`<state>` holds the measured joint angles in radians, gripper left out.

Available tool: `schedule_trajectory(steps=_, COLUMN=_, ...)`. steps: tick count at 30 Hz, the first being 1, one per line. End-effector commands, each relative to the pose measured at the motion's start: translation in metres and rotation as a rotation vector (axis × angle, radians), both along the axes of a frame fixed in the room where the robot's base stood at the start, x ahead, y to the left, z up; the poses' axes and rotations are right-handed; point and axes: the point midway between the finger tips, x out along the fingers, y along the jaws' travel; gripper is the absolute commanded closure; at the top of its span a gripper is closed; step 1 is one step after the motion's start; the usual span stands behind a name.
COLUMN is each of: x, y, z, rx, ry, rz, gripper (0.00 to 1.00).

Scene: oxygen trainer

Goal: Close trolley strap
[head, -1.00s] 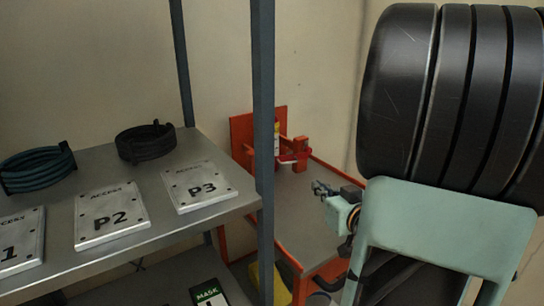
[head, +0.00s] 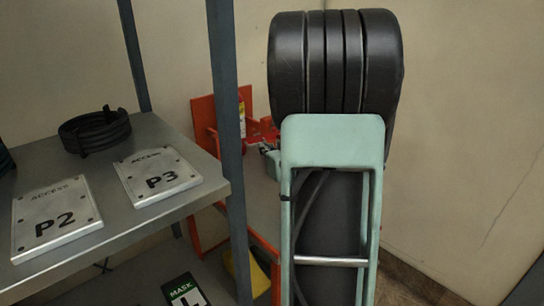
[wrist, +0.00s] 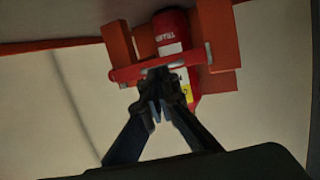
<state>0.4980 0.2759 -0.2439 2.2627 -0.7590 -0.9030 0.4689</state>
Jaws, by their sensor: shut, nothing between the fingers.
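The orange trolley (head: 204,112) stands behind the shelf in the head view, largely hidden by my arm. A red cylinder (head: 242,120) with a yellow label stands against its back panel; it also shows in the wrist view (wrist: 171,24). In the wrist view a red strap bar (wrist: 128,73) crosses in front of the cylinder between orange bracket posts (wrist: 118,42). My gripper (wrist: 157,98) is shut and empty, its fingertips at or just in front of the bar's middle. I cannot tell whether they touch. The tips hide part of the bar, and the strap's fastening is unclear.
A grey shelf (head: 95,172) with a tall upright (head: 226,120) stands close left of my arm. It bears P2 (head: 55,215) and P3 (head: 157,175) plates and a black hose coil (head: 95,130). A MASK box (head: 183,291) lies below. Bare wall is at right.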

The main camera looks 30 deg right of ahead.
Motion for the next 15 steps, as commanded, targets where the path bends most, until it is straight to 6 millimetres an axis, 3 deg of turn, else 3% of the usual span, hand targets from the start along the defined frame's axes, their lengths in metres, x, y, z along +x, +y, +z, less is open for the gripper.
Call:
schedule_trajectory(steps=6, x=0.018, y=-0.003, z=-0.005, rx=0.000, ry=0.000, rz=0.001, gripper=1.00)
schedule_trajectory(steps=15, x=0.020, y=-0.003, z=-0.004, rx=0.000, ry=0.000, rz=0.000, gripper=1.00)
